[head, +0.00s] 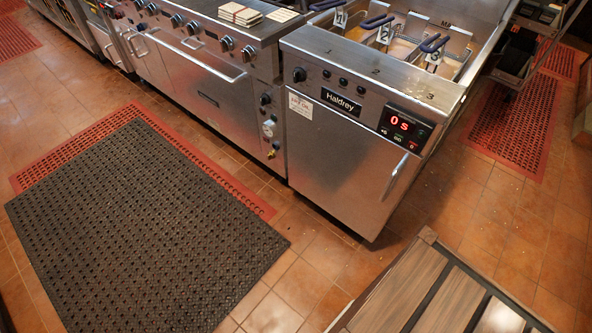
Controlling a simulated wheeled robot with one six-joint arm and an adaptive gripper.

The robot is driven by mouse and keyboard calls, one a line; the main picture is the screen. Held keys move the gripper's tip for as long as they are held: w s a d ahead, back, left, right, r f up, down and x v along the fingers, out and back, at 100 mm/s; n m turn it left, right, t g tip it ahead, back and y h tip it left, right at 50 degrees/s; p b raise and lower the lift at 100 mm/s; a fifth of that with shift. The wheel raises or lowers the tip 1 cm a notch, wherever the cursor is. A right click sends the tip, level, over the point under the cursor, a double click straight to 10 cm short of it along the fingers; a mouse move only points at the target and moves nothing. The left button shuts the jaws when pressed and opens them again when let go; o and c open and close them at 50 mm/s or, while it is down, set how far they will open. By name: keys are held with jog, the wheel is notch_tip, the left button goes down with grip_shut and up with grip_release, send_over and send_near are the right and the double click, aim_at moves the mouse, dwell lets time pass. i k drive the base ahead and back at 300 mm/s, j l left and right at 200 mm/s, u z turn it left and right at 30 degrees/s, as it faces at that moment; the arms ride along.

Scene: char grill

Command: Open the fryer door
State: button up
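The fryer (370,60) stands right of centre, a stainless steel unit with a "Haldrey" label and a red "0s" display (405,125). Its front door (335,165) looks shut, flush with the cabinet. A slanted bar handle (395,177) is on the door's right side. Fry baskets (435,55) with blue handles, tagged 1, 2 and 3, sit in the top. My gripper is not in view.
A range with knobs and an oven (200,80) adjoins the fryer on the left. A black mat (140,225) overlaps a red mat (75,148). A slatted table (440,290) is at the front right. Open tiled floor (310,260) lies before the fryer.

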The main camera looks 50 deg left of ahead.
aim_at(358, 175)
jog(key=u, duration=1.55)
